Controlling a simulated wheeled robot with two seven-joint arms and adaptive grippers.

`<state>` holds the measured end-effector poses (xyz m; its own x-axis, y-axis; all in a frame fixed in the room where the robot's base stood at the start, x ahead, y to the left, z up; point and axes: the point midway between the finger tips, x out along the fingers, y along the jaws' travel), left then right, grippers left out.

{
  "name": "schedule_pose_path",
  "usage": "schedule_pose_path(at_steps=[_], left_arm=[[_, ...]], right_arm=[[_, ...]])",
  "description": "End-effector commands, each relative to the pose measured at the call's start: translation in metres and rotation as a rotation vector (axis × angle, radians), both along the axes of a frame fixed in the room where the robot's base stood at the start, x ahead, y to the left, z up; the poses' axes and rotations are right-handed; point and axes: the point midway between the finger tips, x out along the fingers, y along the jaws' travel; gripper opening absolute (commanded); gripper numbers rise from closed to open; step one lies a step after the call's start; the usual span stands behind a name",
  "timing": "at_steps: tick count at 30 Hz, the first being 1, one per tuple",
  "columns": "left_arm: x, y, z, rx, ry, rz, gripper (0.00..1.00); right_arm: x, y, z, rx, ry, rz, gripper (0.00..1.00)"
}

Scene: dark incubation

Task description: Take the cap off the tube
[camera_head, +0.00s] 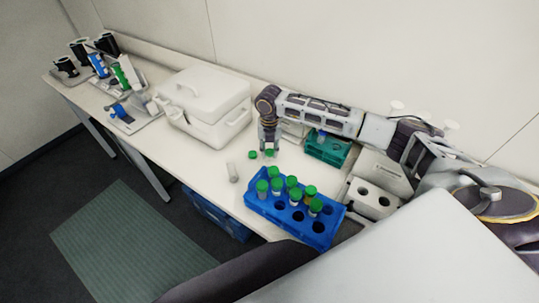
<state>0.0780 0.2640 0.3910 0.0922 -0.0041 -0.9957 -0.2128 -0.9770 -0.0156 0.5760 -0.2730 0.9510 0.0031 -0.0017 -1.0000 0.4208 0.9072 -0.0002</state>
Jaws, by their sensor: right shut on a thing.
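My right gripper (268,146) points down over the middle of the white bench and is shut on a green cap (269,153); whether a tube is under it I cannot tell. A second green cap (252,155) is on the bench just left of the fingers. A pale clear tube (232,172) is on the bench to the left, apart from the gripper, and no green shows on it. A blue rack (325,239) in front of the gripper holds several green-capped tubes (292,182). My left gripper is not in view.
A white lidded box (205,105) stands left of the gripper. A teal rack (328,149) and a white block with round holes (372,197) are to the right. Bare bench (203,161) lies around the loose tube.

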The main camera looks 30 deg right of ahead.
Motion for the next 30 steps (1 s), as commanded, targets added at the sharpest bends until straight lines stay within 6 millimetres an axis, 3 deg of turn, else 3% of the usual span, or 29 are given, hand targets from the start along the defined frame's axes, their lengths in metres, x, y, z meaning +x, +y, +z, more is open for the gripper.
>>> schedule_pose_path(at_steps=[11,29,30], left_arm=[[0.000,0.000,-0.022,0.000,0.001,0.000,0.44],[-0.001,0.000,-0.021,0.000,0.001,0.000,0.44],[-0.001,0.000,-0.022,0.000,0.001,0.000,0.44]], right_arm=[[0.000,0.000,-0.020,0.000,-0.001,0.000,0.00],[0.000,0.000,-0.023,0.000,0.000,0.000,0.00],[0.000,0.000,-0.023,0.000,0.000,0.000,0.33]])
